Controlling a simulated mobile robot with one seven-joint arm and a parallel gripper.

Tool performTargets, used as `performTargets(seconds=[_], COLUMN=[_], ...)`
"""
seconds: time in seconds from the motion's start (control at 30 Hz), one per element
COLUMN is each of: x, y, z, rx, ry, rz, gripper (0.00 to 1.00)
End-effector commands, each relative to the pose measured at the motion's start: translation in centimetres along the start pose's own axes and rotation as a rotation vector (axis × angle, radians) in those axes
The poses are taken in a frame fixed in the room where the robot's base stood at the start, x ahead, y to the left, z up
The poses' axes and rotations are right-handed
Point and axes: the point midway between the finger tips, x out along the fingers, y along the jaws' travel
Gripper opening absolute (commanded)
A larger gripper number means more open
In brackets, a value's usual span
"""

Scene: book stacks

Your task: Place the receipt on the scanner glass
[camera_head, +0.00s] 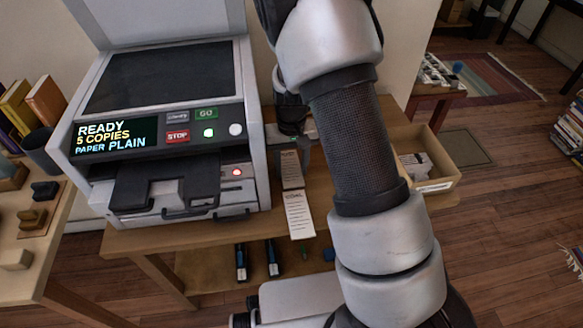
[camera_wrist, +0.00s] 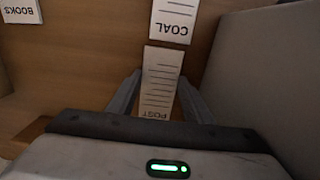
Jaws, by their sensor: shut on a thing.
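The scanner glass (camera_head: 165,75) is the dark, bare panel on top of a grey copier, under its raised lid. My gripper (camera_wrist: 160,78) is low over the wooden table, just right of the copier. It is shut on a white paper receipt (camera_wrist: 159,85) headed POST, which lies between the two fingers in the wrist view. That receipt shows shaded below the gripper in the head view (camera_head: 291,169). A second slip headed COAL (camera_wrist: 172,20) lies just beyond it; it also shows in the head view (camera_head: 299,216). My arm hides part of the table.
A slip headed BOOKS (camera_wrist: 20,11) lies at the upper left of the wrist view. The copier body (camera_head: 255,120) stands close beside the gripper, with its raised lid (camera_head: 165,18) behind the glass. An open wooden box (camera_head: 437,185) is at the right. Upright books (camera_head: 45,100) stand at far left.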

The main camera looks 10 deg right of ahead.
Motion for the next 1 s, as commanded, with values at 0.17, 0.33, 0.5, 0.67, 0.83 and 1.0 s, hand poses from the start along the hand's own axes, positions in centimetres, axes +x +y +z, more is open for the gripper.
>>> performTargets(seconds=[0.17,0.33,0.5,0.67,0.83,1.0], x=[-0.1,0.3,0.2,0.2,-0.7,-3.8], y=[0.0,0.0,0.0,0.0,0.0,0.0], z=[-0.1,0.0,0.0,0.0,-0.1,-0.1], rx=[0.0,0.0,0.0,0.0,0.0,0.0], ry=[0.001,0.001,0.001,0.001,0.003,0.006], rz=[0.0,0.0,0.0,0.0,-0.001,-0.001], gripper=[0.25,0.48,0.65,0.65,0.65,0.65])
